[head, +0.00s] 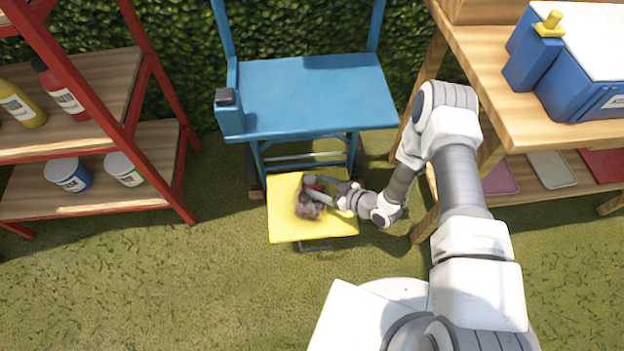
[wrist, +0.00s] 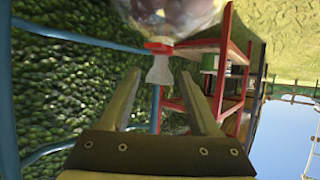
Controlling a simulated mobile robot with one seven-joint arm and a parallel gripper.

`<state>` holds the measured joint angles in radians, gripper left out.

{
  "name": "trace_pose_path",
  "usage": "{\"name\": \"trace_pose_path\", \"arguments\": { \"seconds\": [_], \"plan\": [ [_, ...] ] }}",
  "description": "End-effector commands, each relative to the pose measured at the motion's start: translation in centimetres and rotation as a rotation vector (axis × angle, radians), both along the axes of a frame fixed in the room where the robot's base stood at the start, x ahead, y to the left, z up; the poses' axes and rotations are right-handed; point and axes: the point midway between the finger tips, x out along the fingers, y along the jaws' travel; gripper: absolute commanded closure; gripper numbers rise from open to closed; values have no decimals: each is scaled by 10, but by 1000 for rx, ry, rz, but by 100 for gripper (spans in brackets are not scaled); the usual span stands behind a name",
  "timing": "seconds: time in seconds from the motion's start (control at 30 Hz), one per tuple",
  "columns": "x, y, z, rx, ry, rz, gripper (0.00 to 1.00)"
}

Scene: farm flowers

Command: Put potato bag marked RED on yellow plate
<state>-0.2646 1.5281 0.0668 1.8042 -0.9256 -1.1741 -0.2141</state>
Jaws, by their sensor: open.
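In the wrist view the bag (wrist: 172,14) is at the top, partly cut off, with a red tie (wrist: 158,47) and a gathered clear tail. My gripper (head: 314,189) is low over the plate at the bag's tied end. Its fingers (wrist: 160,82) are open, with the tail between or just beyond their tips. Contact is unclear. No marking on the bag is readable.
The cart's blue upper panel (head: 315,92) rises behind the plate. A red-framed shelf (head: 90,150) with bottles and tubs stands left. A wooden table (head: 490,50) with a blue cooler (head: 570,65) stands right, close to my arm. Grass in front is clear.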

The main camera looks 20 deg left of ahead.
Motion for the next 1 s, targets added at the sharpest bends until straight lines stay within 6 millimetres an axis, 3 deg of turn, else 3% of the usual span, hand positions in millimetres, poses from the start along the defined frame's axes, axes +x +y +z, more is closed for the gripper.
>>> {"name": "trace_pose_path", "arguments": {
  "seconds": [0.03, 0.2, 0.4, 1.0],
  "plan": [
    [-3, -11, 10, -1, 3, -4, 37],
    [-11, -42, 24, -2, 1, -4, 37],
    [-19, -63, 33, 0, 1, 0, 37],
    [-20, -68, 34, 0, 0, 1, 37]
  ]
}}
